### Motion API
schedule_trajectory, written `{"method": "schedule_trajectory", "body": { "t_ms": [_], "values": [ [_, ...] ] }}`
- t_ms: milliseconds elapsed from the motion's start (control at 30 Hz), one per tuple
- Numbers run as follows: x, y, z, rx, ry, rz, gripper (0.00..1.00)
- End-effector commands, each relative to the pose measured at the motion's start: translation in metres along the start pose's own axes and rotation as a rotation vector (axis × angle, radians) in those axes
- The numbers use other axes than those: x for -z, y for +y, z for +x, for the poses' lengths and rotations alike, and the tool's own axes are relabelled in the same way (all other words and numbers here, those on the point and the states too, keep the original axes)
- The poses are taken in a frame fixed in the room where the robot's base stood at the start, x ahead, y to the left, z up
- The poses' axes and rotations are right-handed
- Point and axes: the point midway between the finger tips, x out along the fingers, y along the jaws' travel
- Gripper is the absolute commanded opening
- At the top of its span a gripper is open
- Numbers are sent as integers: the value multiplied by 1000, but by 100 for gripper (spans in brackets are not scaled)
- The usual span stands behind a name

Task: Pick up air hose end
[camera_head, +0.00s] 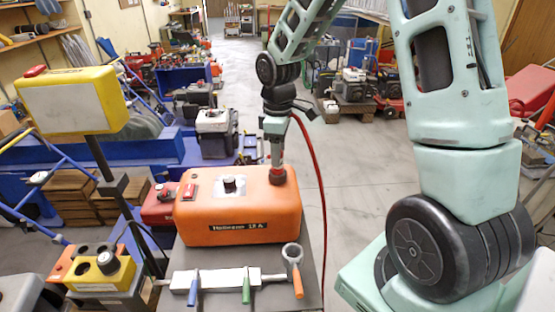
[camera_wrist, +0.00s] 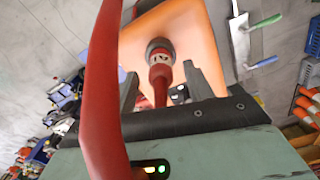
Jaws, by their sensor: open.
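My gripper (camera_head: 277,158) points down over the right end of an orange case (camera_head: 235,225). In the wrist view its two grey fingers stand apart, and my gripper (camera_wrist: 161,74) is open. A red hose end (camera_wrist: 161,82) lies between the fingers, its tip at a dark round fitting (camera_wrist: 160,47) on the case. I cannot tell whether the fingers touch it or how firmly it sits in the fitting. A red hose (camera_wrist: 103,90) passes close in front of the wrist camera. In the head view this hose (camera_head: 318,190) arcs beside my gripper and hangs down on the right.
The case has a black knob (camera_head: 230,184) and a red switch (camera_head: 190,191). In front lie tools with blue, green and orange handles (camera_head: 298,285) on a grey top. A yellow box on a post (camera_head: 72,100) stands at left. Open floor (camera_head: 360,180) lies to the right.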

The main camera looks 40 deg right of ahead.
Motion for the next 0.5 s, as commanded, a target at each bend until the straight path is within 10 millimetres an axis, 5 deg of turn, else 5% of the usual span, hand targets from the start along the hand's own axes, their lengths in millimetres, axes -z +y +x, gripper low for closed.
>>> {"method": "schedule_trajectory", "body": {
  "t_ms": [200, 500],
  "values": [
    [2, -1, 25, 3, -1, -1, 52],
    [2, -1, 30, 1, 0, -1, 49]
  ]
}}
